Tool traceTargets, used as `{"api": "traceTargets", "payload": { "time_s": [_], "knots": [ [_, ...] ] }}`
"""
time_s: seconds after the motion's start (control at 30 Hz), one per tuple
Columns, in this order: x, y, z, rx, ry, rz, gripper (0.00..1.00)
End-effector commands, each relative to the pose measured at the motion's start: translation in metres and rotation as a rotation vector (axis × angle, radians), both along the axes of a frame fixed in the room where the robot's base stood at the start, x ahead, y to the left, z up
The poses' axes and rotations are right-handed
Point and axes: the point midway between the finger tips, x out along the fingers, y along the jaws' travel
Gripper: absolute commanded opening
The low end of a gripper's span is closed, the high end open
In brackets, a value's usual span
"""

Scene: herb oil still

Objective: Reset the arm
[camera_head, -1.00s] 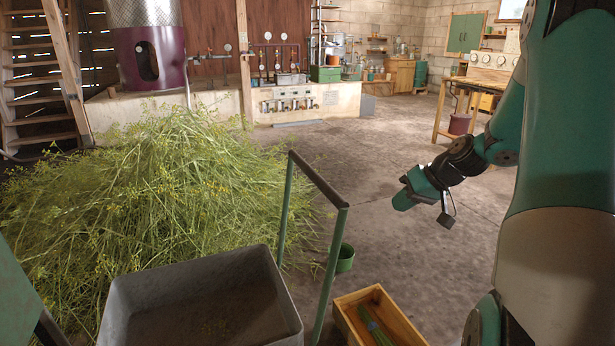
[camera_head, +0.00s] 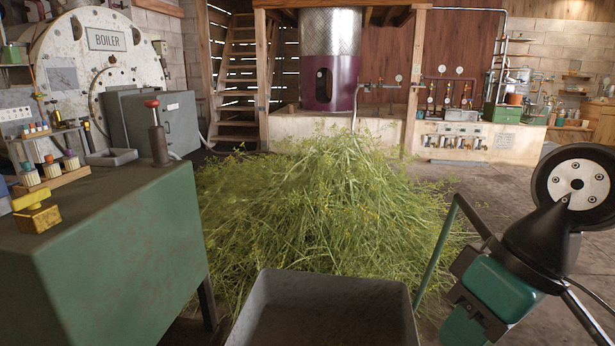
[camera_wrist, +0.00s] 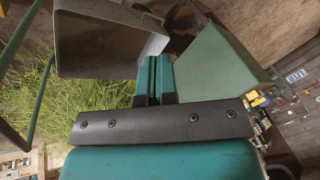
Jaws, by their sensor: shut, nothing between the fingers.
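My gripper (camera_wrist: 153,80) shows in the wrist view with its two teal fingers pressed together and nothing between them. In the head view my gripper's teal body (camera_head: 485,300) is at the lower right, tilted down and to the left, beside the grey tub. Its fingertips are not clear in that view. My arm is bent, with its black wrist joint close to the camera at the right edge.
The grey tub (camera_head: 262,300) is at the bottom centre, before a large pile of cut herbs (camera_head: 330,210).

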Motion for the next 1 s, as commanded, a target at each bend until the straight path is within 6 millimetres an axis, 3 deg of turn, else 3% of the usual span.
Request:
{"api": "traceTargets", "payload": {
  "time_s": [0.1,0.17,0.47,0.73,0.83,1.0],
  "knots": [
    [-0.034,0.014,0.003,-0.024,0.001,0.080,0.00],
    [-0.044,0.017,0.012,-0.033,0.005,0.098,0.00],
    [-0.040,0.015,0.082,-0.031,0.006,0.088,0.00],
    [-0.040,0.015,0.164,-0.031,0.006,0.088,0.00],
    [-0.040,0.015,0.182,-0.031,0.006,0.088,0.00],
    [-0.040,0.016,0.192,-0.031,0.006,0.088,0.00]
  ]
}}
